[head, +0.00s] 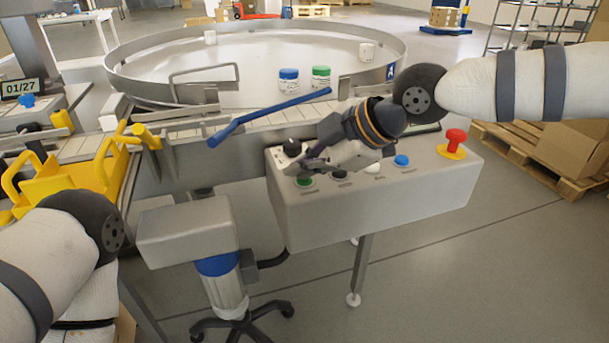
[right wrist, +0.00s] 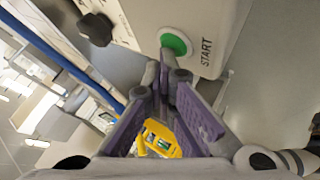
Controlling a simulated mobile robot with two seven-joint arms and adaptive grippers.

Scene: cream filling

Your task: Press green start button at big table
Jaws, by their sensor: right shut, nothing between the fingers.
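The green start button (head: 304,182) is at the left end of the grey control box (head: 390,208), partly hidden by my right gripper in the head view. In the right wrist view the green button (right wrist: 174,44) shows beside the word START. My right gripper (head: 298,168) is shut and empty, with its fingertips (right wrist: 163,68) close to the button; I cannot tell whether they touch it. The big round table (head: 150,88) stands behind the box. My left arm is at the lower left of the head view, but its gripper is not in view.
A black knob (head: 292,147), a blue button (head: 401,160) and a red emergency knob (head: 455,140) are on the box. A blue bar (head: 270,115) runs behind it. Yellow handles (head: 70,175) stand at left. A grey box on a wheeled stand (head: 186,230) is in front.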

